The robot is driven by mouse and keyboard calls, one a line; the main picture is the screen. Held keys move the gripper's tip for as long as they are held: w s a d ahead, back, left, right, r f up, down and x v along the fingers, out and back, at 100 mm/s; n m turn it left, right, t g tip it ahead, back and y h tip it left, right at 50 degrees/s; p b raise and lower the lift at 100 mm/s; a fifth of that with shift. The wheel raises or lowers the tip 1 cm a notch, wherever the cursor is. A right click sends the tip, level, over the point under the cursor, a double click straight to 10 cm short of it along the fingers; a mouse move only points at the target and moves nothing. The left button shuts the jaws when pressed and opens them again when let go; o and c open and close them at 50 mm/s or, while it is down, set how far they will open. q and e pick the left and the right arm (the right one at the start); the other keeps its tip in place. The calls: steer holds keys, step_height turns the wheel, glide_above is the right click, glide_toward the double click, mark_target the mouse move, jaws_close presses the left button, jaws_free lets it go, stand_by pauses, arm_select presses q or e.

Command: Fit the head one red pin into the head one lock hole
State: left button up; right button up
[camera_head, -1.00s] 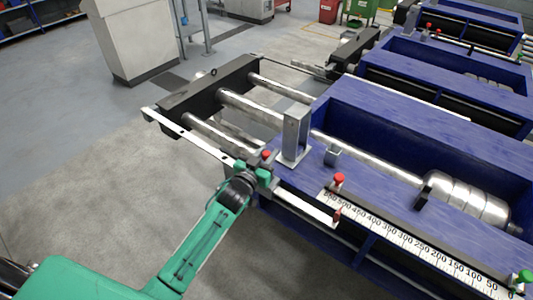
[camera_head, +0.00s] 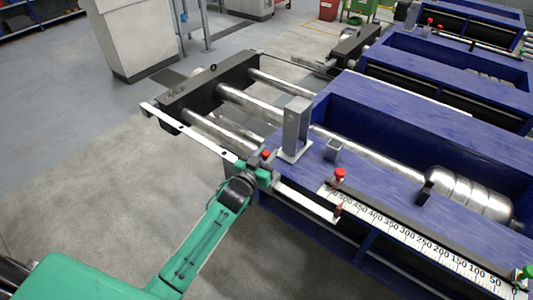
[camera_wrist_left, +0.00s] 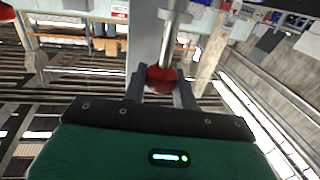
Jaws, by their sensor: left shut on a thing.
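My left gripper (camera_head: 262,172) is at the front left corner of the blue frame, over the flat silver bar. It is shut on a red pin (camera_head: 265,154), whose red top shows above the fingers. In the left wrist view the red knob (camera_wrist_left: 161,79) sits between the two fingers, with a metal shank running away from it. Another red pin (camera_head: 339,174) stands upright on the blue frame near the scale's far end. I cannot make out the lock hole or whether the held pin's tip touches anything.
The silver bar (camera_head: 190,133) runs from the black crossbeam (camera_head: 205,92) past my gripper. A grey upright bracket (camera_head: 296,125) and a small grey block (camera_head: 333,150) stand on the blue frame (camera_head: 385,165). A white scale (camera_head: 420,240) lies along the front edge. Open floor lies left.

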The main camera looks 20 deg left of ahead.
arm_select(q)
steer(key=shift+f+b, duration=0.6)
steer(key=shift+f, duration=0.4)
arm_select(e)
steer(key=shift+f, duration=0.7)
arm_select(q)
steer(key=o, duration=1.1)
steer(key=shift+s+f, duration=0.1)
steer(key=shift+s, duration=0.3)
steer(key=shift+s+a+b, duration=0.35)
steer(key=shift+s+a, duration=0.1)
steer(key=shift+s, duration=1.7)
steer(key=shift+s+a+b, duration=0.3)
steer(key=shift+s+a, duration=0.1)
steer(key=shift+s, duration=1.7)
steer(key=shift+s+a+b, duration=0.35)
steer(key=shift+s+a, duration=0.1)
steer(key=shift+s, duration=1.7)
arm_select(e)
steer(key=shift+w+f, duration=0.15)
steer(key=shift+w, duration=0.6)
steer(key=shift+w+f, duration=0.1)
steer(key=shift+w, duration=0.6)
steer(key=shift+a, duration=0.15)
